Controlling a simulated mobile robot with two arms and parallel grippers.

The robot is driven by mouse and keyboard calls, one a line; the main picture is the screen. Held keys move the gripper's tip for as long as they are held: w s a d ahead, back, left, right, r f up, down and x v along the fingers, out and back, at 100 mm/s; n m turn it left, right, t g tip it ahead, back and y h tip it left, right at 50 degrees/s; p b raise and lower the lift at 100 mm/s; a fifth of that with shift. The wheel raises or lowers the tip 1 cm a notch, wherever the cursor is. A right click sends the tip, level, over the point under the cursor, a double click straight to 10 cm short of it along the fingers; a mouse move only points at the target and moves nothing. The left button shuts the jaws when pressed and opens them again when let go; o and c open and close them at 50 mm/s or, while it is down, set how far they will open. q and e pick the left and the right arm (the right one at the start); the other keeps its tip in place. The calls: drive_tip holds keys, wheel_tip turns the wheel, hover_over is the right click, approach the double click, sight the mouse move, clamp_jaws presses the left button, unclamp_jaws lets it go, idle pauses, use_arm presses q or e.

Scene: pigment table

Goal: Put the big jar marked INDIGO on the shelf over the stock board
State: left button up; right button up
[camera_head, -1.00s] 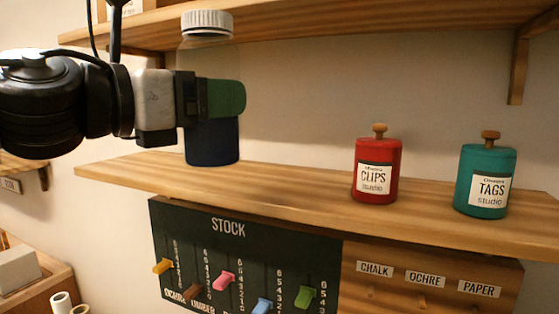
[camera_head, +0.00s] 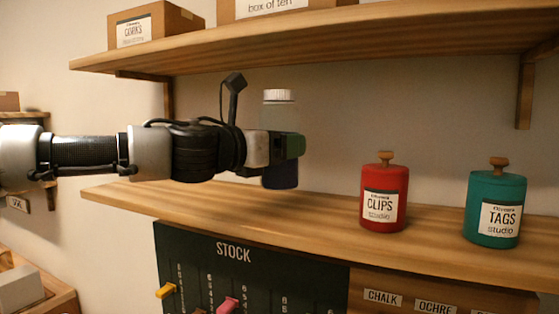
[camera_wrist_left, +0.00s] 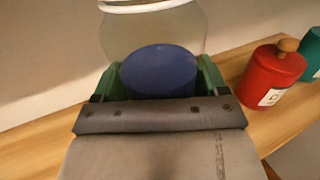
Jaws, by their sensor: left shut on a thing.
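A clear jar (camera_head: 278,97) with a white lid and dark blue contents is upright over the shelf above the stock board. My left gripper (camera_head: 290,146) is shut around its middle, and green finger pads show at its sides. In the left wrist view the jar (camera_wrist_left: 158,72) sits between the green fingers. No label shows on the side of the jar I see. The stock board (camera_head: 233,275) hangs below the shelf. My right gripper is not in view.
A red CLIPS canister (camera_head: 385,198) and a teal TAGS canister (camera_head: 495,208) stand on the shelf to the right. An upper shelf (camera_head: 330,45) with boxes hangs overhead. The shelf is bare between the jar and the red canister.

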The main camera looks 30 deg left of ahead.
sight(266, 169)
use_arm(q)
drive_tip(key=f, duration=0.2)
drive_tip(key=shift+s+f, duration=0.3)
drive_tip(key=shift+f, duration=0.05)
drive_tip(key=shift+w+f+p, duration=0.15)
drive_tip(key=shift+p, duration=0.4)
drive_tip(key=shift+w+f, duration=0.25)
drive_tip(key=shift+f, duration=0.05)
drive_tip(key=shift+s, duration=0.1)
drive_tip(key=shift+f, duration=0.15)
drive_tip(key=o, duration=1.3)
